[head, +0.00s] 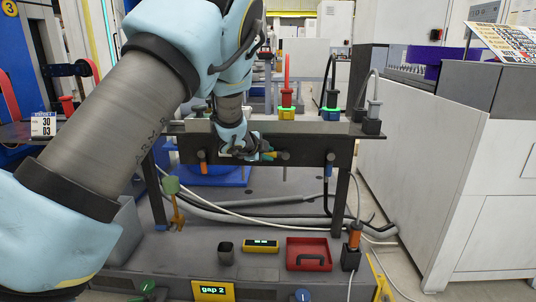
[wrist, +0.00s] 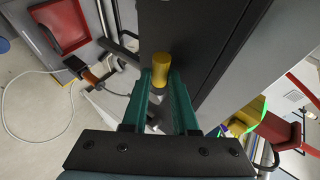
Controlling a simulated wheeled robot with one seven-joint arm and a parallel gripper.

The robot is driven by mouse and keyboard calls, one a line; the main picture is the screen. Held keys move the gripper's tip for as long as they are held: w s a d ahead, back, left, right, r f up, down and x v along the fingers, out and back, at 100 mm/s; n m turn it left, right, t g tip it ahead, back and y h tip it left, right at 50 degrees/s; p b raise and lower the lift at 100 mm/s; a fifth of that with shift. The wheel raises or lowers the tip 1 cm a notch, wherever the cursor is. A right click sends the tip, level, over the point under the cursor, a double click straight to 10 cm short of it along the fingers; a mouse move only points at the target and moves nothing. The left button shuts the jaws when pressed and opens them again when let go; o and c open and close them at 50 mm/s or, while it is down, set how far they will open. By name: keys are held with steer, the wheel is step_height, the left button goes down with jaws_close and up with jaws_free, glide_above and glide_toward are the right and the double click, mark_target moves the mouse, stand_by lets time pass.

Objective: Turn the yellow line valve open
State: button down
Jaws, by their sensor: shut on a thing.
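The yellow valve handle (wrist: 161,62) shows in the wrist view as a short yellow cylinder at the dark panel (wrist: 197,35). My gripper (wrist: 161,82) has its two green fingers shut on this handle, one on each side. The handle's end sticks out past the fingertips. In the head view my gripper (head: 269,156) is at the front of the dark panel (head: 308,147), near its middle. My wrist hides part of the panel there, and the valve body is mostly hidden. How far the valve is turned cannot be told.
An orange handle (head: 203,166) and a blue one (head: 329,168) hang on the panel at either side of my gripper. Cables run under the panel.

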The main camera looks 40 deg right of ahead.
steer(key=shift+f, duration=0.15)
stand_by(0.6)
